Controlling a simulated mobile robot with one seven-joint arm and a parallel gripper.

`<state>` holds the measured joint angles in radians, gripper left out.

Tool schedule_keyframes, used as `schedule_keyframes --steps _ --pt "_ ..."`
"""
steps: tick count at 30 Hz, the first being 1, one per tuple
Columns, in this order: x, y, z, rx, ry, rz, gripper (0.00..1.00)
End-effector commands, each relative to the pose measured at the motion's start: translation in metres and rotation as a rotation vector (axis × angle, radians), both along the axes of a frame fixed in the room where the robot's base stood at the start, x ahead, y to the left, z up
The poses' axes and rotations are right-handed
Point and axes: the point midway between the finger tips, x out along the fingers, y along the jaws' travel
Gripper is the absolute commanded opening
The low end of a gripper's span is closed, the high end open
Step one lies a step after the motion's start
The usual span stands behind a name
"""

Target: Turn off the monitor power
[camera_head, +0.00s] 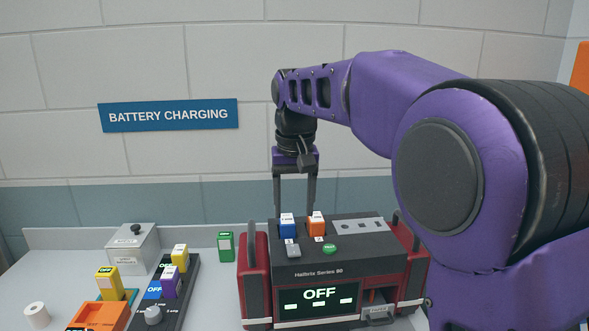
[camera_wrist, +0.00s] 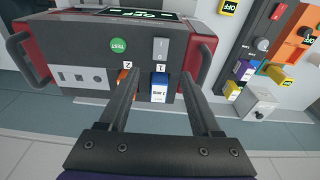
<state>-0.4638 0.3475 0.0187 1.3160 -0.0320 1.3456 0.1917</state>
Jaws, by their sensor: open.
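The monitor (camera_head: 345,262), a dark grey unit with red side bumpers, stands on the counter. Its screen (camera_head: 319,298) reads OFF; part of the screen also shows in the wrist view (camera_wrist: 150,14). A grey rocker switch (camera_head: 292,249) is on its top beside a green TEST button (camera_head: 330,249); the switch also shows in the wrist view (camera_wrist: 161,48). A blue battery (camera_head: 287,226) and an orange battery (camera_head: 316,224) sit in slots 1 and 2. My gripper (camera_wrist: 162,76) is open and empty, pointing down near the blue battery. Whether the fingers touch anything is unclear.
A dark charger strip (camera_head: 172,285) with yellow and purple batteries stands at left, near an orange device (camera_head: 102,316). A grey box (camera_head: 132,247), a green battery (camera_head: 225,246) and a paper roll (camera_head: 36,314) are also on the counter. The wall is behind.

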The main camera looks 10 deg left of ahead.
Motion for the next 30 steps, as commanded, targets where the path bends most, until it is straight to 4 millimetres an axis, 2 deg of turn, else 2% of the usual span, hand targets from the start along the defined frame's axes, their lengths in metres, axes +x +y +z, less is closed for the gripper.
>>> schedule_keyframes --steps 1,6,12,18,30 --pt "-0.001 0.000 0.014 0.002 -0.004 0.000 0.65" --pt "-0.006 -0.001 0.050 0.002 -0.004 0.000 0.65" --pt "-0.009 -0.003 0.076 0.000 -0.001 0.000 0.65" --pt "-0.011 -0.003 0.083 0.000 0.001 0.000 0.65" --pt "-0.007 0.001 0.084 0.034 -0.025 0.004 0.65"
